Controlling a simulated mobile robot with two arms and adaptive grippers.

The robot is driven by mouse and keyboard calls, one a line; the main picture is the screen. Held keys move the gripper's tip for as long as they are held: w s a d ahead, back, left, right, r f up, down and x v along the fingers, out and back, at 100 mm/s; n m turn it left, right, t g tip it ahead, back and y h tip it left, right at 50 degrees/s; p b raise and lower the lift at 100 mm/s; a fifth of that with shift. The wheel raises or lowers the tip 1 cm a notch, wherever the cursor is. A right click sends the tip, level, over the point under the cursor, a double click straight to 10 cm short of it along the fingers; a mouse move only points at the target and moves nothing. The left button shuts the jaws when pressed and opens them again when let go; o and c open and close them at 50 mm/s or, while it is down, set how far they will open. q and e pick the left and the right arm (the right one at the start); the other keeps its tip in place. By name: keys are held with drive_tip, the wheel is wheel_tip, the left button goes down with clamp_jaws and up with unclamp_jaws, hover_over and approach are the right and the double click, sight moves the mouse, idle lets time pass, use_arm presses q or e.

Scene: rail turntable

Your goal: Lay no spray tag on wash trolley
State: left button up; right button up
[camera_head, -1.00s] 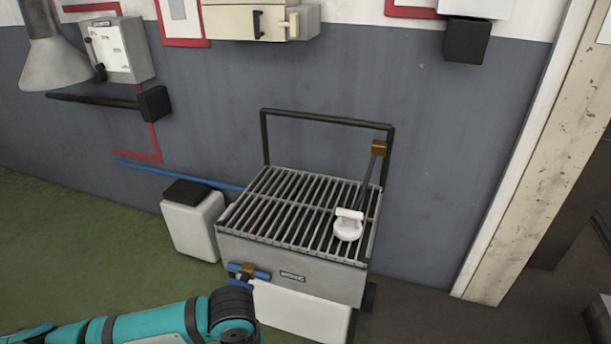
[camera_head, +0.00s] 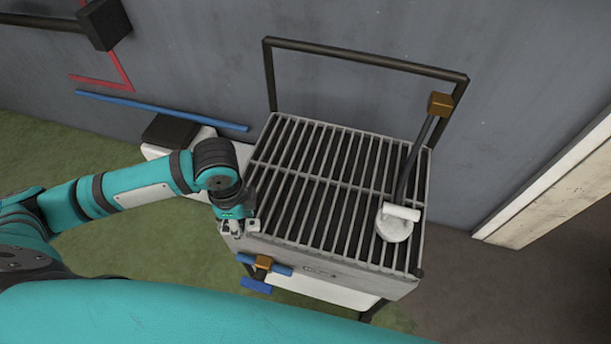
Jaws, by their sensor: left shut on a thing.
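The wash trolley (camera_head: 345,262) stands against the wall, with a slatted grey grate on top and a dark push bar (camera_head: 365,58) behind. My left gripper (camera_head: 238,232) points down at the trolley's front left corner, near the grate's edge. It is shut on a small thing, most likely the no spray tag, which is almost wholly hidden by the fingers. I cannot tell whether it touches the trolley. No tag shows lying on the grate. My right gripper is not in view.
A white spray head (camera_head: 394,222) with a dark wand and brass block (camera_head: 440,104) occupies the grate's right side. The grate's left and middle are bare. A blue-handled brass valve (camera_head: 263,263) sticks out in front. A white container with a black lid (camera_head: 170,131) stands left.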

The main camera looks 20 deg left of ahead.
use_arm(q)
drive_tip(key=m, duration=0.2)
drive_tip(key=shift+s+a+r+m, duration=0.1)
drive_tip(key=shift+s+r+m, duration=0.1)
drive_tip(key=shift+r+m, duration=0.1)
drive_tip(key=shift+w, duration=0.25)
drive_tip(key=p, duration=0.1)
hover_over(281, 185)
drive_tip(key=shift+f+m, duration=0.3)
drive_tip(key=shift+f, duration=0.5)
drive_tip(key=shift+f+p, duration=0.3)
drive_tip(key=shift+f, duration=1.45)
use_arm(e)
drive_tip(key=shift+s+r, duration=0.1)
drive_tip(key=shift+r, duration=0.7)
use_arm(q)
drive_tip(key=o, duration=0.8)
drive_tip(key=shift+f, duration=0.1)
drive_tip(key=shift+o, duration=0.2)
